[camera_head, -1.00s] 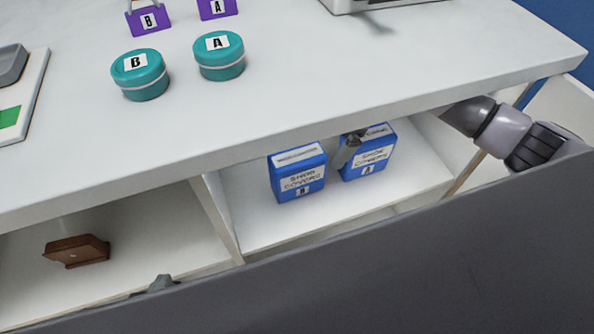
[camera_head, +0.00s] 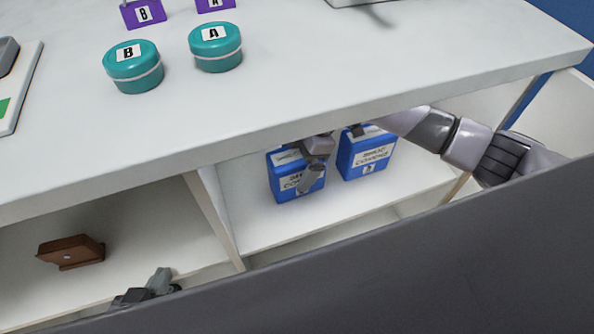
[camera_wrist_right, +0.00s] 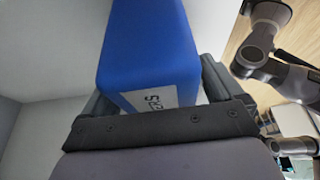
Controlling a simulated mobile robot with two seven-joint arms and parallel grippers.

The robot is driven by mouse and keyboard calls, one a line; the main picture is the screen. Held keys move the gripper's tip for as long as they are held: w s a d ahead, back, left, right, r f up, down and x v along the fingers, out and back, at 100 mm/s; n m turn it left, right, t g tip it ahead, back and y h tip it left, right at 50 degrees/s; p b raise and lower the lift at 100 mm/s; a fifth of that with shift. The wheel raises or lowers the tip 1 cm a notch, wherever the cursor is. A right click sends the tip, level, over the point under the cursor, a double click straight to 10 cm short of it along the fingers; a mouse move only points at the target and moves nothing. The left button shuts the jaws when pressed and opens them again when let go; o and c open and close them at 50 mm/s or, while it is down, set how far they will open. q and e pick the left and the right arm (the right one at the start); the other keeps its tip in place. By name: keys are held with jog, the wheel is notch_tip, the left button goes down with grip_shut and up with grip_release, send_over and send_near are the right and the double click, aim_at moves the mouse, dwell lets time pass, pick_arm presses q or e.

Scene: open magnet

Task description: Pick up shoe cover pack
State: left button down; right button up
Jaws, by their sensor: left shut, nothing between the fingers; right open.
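Two blue shoe cover packs stand upright side by side on the shelf under the table: pack B (camera_head: 284,184) on the left and pack A (camera_head: 368,158) on the right. My right gripper (camera_head: 313,168) is in front of pack B and hides part of its label. In the right wrist view, a blue pack (camera_wrist_right: 150,45) with a partly hidden label sits between the spread fingers of my right gripper (camera_wrist_right: 155,92). Whether the fingers touch it I cannot tell. My left gripper (camera_head: 158,284) is low at the left, shut and empty, partly hidden by a dark panel.
The white table top (camera_head: 300,90) overhangs the shelf. Teal round containers B (camera_head: 134,72) and A (camera_head: 216,50) stand on it. A brown box (camera_head: 70,252) lies in the left compartment, beyond a divider (camera_head: 215,215). The dark panel (camera_head: 400,260) spans the front.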

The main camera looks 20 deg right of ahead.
jog(key=shift+f, duration=0.25)
dwell(0.4)
jog(key=shift+c, duration=0.3)
jog(key=c, duration=1)
jog(key=shift+c, duration=1.1)
jog(key=shift+r, duration=0.2)
